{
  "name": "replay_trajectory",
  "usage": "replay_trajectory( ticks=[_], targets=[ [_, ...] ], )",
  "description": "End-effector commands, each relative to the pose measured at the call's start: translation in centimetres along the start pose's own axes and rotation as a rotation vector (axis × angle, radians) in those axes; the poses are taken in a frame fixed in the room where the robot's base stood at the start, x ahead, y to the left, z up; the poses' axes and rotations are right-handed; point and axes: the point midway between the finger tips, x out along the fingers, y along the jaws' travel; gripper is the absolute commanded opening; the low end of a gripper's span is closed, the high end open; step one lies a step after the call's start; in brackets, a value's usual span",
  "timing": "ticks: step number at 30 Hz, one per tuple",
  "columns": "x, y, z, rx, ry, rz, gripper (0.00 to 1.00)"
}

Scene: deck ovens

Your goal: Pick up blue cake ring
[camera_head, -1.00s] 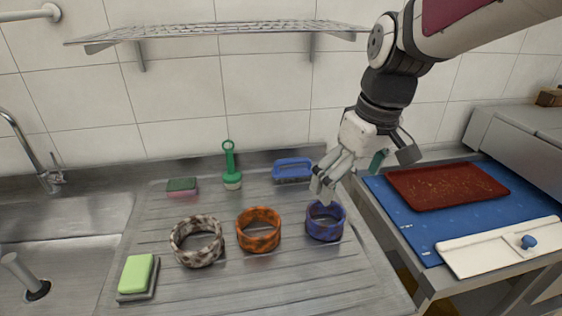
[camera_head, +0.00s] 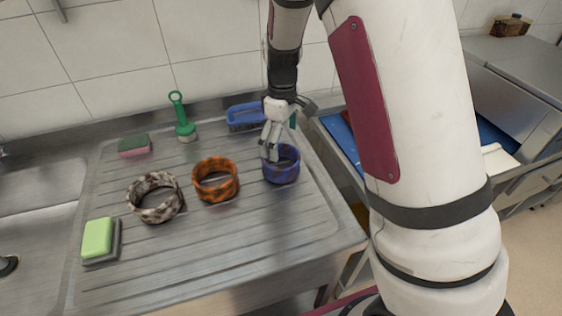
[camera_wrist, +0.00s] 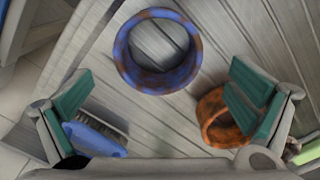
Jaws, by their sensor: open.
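The blue cake ring (camera_head: 281,167) has rusty brown patches and stands on the ribbed steel drainboard, the rightmost of three rings. It also shows at the top middle of the wrist view (camera_wrist: 157,84). My gripper (camera_head: 268,155) is at the ring's back left rim in the head view, fingers pointing down. I cannot tell whether a finger touches the ring. In the wrist view its green-padded fingers (camera_wrist: 160,108) are wide apart and empty, with the ring between and beyond them.
An orange ring (camera_head: 215,182) and a grey-white ring (camera_head: 155,199) stand to the left. A blue brush (camera_head: 243,117) is behind my gripper, a green-handled brush (camera_head: 184,128) farther left. A sponge (camera_head: 134,146) and a green soap block (camera_head: 98,238) lie at left. The front of the drainboard (camera_head: 240,245) is bare.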

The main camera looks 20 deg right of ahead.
Motion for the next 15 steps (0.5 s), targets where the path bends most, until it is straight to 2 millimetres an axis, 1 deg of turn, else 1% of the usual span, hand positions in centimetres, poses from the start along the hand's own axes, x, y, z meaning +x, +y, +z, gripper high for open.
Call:
replay_trajectory(
  ticks=[1,3,11,15],
  targets=[
    [0.8,0.0,0.0,0.002,-0.001,-0.002,1.0],
    [1.5,0.0,0.0,0.001,0.0,0.0,1.0],
    [3.2,0.1,0.0,0.002,-0.001,0.0,1.0],
    [5.1,0.2,0.0,0.003,-0.002,-0.001,1.0]
  ],
)
